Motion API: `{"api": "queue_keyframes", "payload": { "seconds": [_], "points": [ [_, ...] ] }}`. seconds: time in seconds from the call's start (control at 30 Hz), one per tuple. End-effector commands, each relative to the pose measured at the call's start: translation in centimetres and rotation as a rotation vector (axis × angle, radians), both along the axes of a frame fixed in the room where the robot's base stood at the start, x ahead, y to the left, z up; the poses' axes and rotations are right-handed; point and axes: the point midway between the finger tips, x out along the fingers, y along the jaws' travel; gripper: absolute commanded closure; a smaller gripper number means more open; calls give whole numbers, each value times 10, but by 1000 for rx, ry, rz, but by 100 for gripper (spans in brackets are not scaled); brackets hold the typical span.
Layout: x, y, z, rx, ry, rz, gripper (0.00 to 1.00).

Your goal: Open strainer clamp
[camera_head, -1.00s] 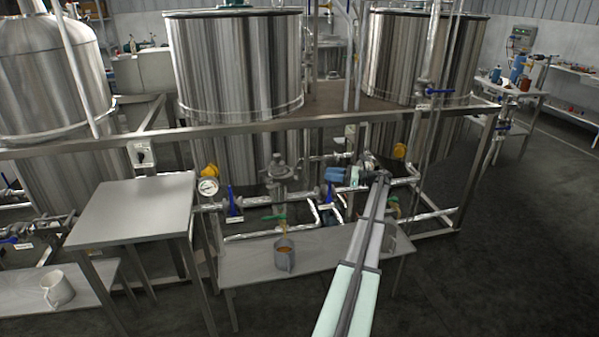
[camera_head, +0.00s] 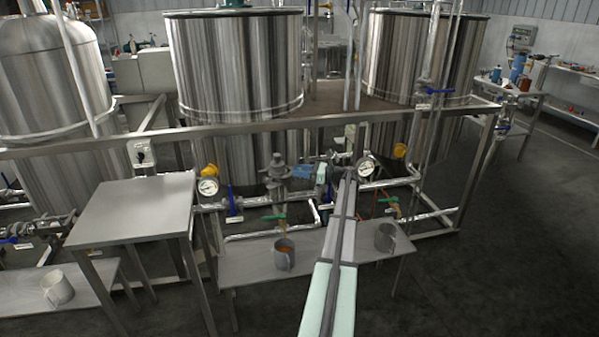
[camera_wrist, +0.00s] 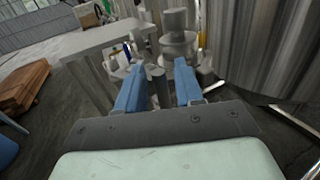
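The strainer (camera_head: 277,172) is a grey metal body on the pipework in front of the middle tank. In the wrist view it (camera_wrist: 175,38) stands upright just beyond my fingertips. My gripper (camera_head: 304,172) is right of the strainer, its blue fingers pointing towards it. In the wrist view my gripper (camera_wrist: 158,68) is open. A short grey cylindrical part (camera_wrist: 158,78) shows between the fingers, with a gap on its right; I cannot tell whether it belongs to the clamp. The clamp itself is too small to make out.
Pressure gauges (camera_head: 208,187) (camera_head: 366,166) and blue-handled valves (camera_head: 231,201) sit on the pipes nearby. A steel frame rail (camera_head: 240,127) runs above. Two mugs (camera_head: 284,256) (camera_head: 386,237) stand on the low bench (camera_head: 240,266). A taller table (camera_head: 130,210) is at left.

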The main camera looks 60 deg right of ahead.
Motion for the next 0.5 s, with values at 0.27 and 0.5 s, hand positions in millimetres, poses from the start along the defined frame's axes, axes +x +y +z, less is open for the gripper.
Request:
{"api": "queue_keyframes", "payload": {
  "seconds": [0.27,0.5],
  "points": [
    [5,2,0,0,0,0,64],
    [4,2,0,0,0,0,76]
  ]
}}
